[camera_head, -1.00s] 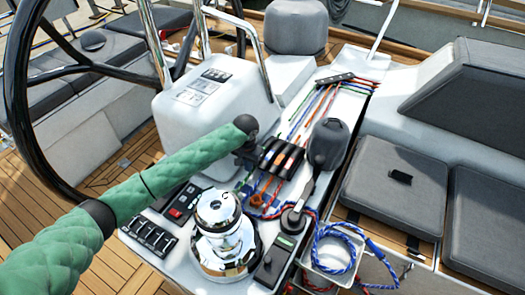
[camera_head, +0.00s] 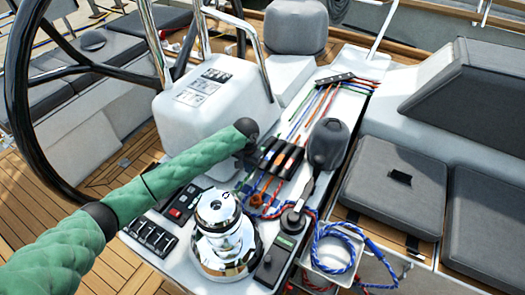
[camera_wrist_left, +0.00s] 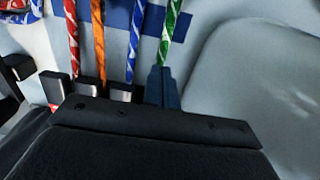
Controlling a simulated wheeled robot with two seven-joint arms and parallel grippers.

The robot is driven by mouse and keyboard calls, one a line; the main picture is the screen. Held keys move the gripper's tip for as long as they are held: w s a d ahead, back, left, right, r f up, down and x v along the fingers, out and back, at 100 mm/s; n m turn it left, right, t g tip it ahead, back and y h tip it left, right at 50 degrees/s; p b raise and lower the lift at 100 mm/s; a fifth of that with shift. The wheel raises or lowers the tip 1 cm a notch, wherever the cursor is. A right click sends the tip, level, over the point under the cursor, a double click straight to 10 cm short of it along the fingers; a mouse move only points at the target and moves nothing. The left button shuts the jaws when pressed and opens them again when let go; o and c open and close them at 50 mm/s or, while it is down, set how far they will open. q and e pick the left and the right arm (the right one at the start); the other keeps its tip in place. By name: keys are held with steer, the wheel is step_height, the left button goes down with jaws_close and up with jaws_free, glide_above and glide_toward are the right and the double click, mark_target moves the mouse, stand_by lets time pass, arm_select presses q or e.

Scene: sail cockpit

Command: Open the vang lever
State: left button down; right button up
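A bank of rope clutches with black levers (camera_head: 283,157) sits on the white console, with coloured ropes running through it. No label shows which lever is the vang. My left gripper (camera_head: 247,162) is low at the left end of the bank, close against the levers. In the left wrist view, a wide black body fills the bottom and hides much of the bank. Several black and silver lever ends (camera_wrist_left: 120,91) show above it, below red, orange and blue ropes. A dark blue upright part (camera_wrist_left: 162,87) stands below the green rope (camera_wrist_left: 172,32). My right gripper is out of view.
A chrome winch (camera_head: 222,232) stands in front of the clutches. A black-knobbed throttle lever (camera_head: 327,145) rises to their right. A white instrument pod (camera_head: 215,105) stands behind my left forearm. A blue rope coil (camera_head: 338,248) lies at the front right.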

arm_select(q)
steer(key=shift+w+d, duration=0.25)
steer(key=shift+w, duration=0.1)
steer(key=shift+w, duration=0.1)
steer(key=shift+w+d, duration=0.15)
stand_by(0.3)
steer(key=shift+r, duration=0.1)
steer(key=shift+w+d+r+p, duration=0.1)
steer(key=shift+w+r+p, duration=0.1)
steer(key=shift+r+p, duration=0.8)
steer(key=shift+r, duration=0.15)
